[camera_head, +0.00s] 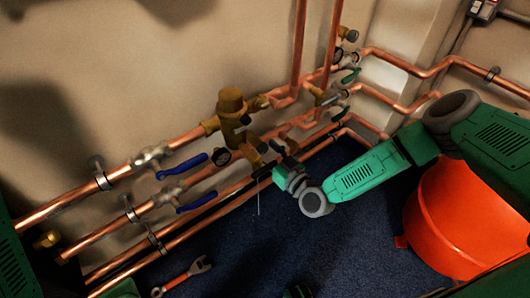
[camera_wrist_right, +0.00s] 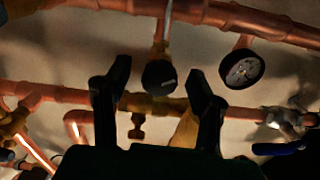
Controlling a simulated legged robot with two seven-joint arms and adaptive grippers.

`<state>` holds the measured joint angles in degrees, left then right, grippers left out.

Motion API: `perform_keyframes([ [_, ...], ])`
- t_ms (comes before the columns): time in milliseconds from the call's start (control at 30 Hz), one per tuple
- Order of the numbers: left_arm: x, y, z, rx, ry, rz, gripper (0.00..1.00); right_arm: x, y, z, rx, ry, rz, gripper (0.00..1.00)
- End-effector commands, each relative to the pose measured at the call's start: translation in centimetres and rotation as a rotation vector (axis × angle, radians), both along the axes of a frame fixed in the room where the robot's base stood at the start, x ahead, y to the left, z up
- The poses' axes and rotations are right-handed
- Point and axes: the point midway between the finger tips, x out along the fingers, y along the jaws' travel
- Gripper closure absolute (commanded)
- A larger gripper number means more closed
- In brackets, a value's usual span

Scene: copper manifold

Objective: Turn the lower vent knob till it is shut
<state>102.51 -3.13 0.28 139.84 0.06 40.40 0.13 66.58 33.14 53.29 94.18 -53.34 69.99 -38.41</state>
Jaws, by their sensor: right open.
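My right gripper (camera_head: 268,166) reaches in from the right to the lower copper pipes in the head view. In the right wrist view its two dark fingers (camera_wrist_right: 160,95) stand apart with nothing held between them. A round black knob (camera_wrist_right: 160,75) on a brass stem appears between the fingers, and no contact shows. A small brass T-shaped piece (camera_wrist_right: 137,125) hangs below it. I cannot tell for certain which is the lower vent knob. In the head view the gripper partly hides this area. Dark parts at the bottom edge may be my left gripper (camera_head: 298,291), mostly cut off.
Copper pipes run along the wall, with blue lever handles (camera_head: 182,166) and a large brass valve (camera_head: 232,115). A round gauge (camera_wrist_right: 243,68) is right of the knob. A wrench (camera_head: 182,278) lies on the blue floor. An orange bucket (camera_head: 455,225) stands at right.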

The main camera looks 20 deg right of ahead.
Motion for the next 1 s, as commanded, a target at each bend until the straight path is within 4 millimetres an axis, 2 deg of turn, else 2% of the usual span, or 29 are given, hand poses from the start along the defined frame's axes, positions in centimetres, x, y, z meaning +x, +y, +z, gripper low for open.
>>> perform_keyframes([
  [200, 0.0, 0.0, 0.03, 0.0, 0.0, 0.0, 0.64, 0.02, -0.04, 0.02, 0.001, 0.0, 0.0, 0.51],
  [333, 0.0, 0.0, 0.03, 0.0, 0.0, 0.0, 0.64, -0.01, -0.04, 0.0, 0.001, 0.0, 0.0, 0.96],
  [367, 0.01, 0.0, 0.03, 0.0, 0.0, 0.0, 0.64, -0.01, -0.04, 0.0, 0.001, 0.0, 0.0, 1.0],
  [733, 0.01, 0.0, 0.08, 0.0, 0.0, 0.0, 0.64, -0.01, -0.1, -0.02, 0.039, 0.014, -0.001, 0.99],
  [1000, 0.0, 0.01, 0.21, 0.0, 0.0, 0.0, 0.64, 0.02, -0.09, 0.0, 0.195, 0.07, 0.0, 0.99],
])
